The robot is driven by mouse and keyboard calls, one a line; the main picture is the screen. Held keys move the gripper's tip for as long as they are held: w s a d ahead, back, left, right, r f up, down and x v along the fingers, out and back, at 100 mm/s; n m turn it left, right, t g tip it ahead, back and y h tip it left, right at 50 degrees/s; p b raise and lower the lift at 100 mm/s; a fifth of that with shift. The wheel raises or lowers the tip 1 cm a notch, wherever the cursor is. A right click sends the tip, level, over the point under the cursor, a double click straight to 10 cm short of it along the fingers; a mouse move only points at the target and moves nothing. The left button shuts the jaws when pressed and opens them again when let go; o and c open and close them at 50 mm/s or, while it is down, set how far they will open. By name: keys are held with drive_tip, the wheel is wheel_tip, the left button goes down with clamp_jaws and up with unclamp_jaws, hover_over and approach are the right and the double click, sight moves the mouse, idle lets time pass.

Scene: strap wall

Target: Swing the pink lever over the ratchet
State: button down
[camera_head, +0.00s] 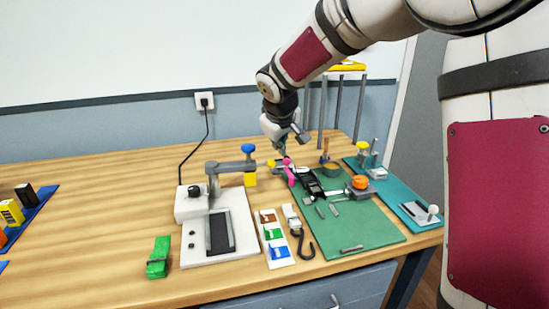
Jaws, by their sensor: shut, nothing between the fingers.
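The pink lever (290,174) stands at the back of the green mat, near the left end of a black ratchet strap assembly (311,185). A small yellow part sits just left of the lever. My gripper (282,153) is right above and behind the lever, pointing down, with its fingers shut and empty. The fingertips are small here, and I cannot tell whether they touch the lever. The ratchet body around the lever's foot is too small to make out clearly.
The green mat (350,236) holds loose grey pieces and an orange knob (360,182). A green block (158,257) lies front left. The table's back left is clear.

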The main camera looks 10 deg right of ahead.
drive_tip(key=shift+w, duration=0.15)
drive_tip(key=b, duration=0.2)
approach(289, 171)
drive_tip(key=w+f, duration=0.1)
drive_tip(key=w, duration=0.1)
drive_tip(key=w+a+f, duration=0.1)
drive_tip(key=w+f, duration=0.1)
drive_tip(key=shift+w+a+f, duration=0.15)
drive_tip(key=shift+a+f, duration=0.1)
drive_tip(key=shift+w+f, duration=0.1)
drive_tip(key=shift+w+d+b, duration=0.2)
drive_tip(key=shift+b, duration=0.35)
idle(0.4)
